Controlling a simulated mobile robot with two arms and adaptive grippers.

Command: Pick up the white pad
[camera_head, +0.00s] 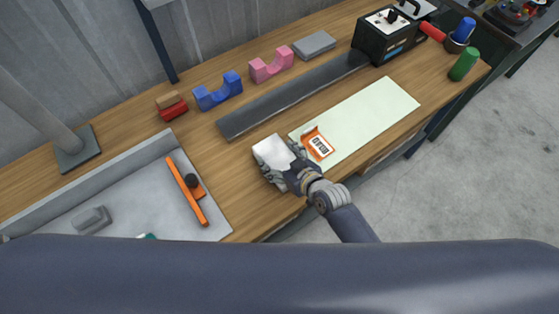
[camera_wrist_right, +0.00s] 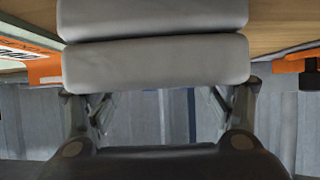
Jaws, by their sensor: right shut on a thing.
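The white pad (camera_head: 272,152) is at the front part of the wooden bench, left of the pale green mat. My right gripper (camera_head: 288,170) is shut on the pad. In the right wrist view the pad (camera_wrist_right: 155,62) fills the upper middle as two pale layers, between the two fingers (camera_wrist_right: 160,95). I cannot tell whether the pad touches the bench top. My left gripper does not show.
A pale green mat (camera_head: 372,115) with an orange-and-white label (camera_head: 317,144) lies right of the pad. A grey tray (camera_head: 135,190) holds an orange bar (camera_head: 186,191). A dark grey strip (camera_head: 290,95), blue block (camera_head: 218,91) and pink block (camera_head: 271,65) lie behind.

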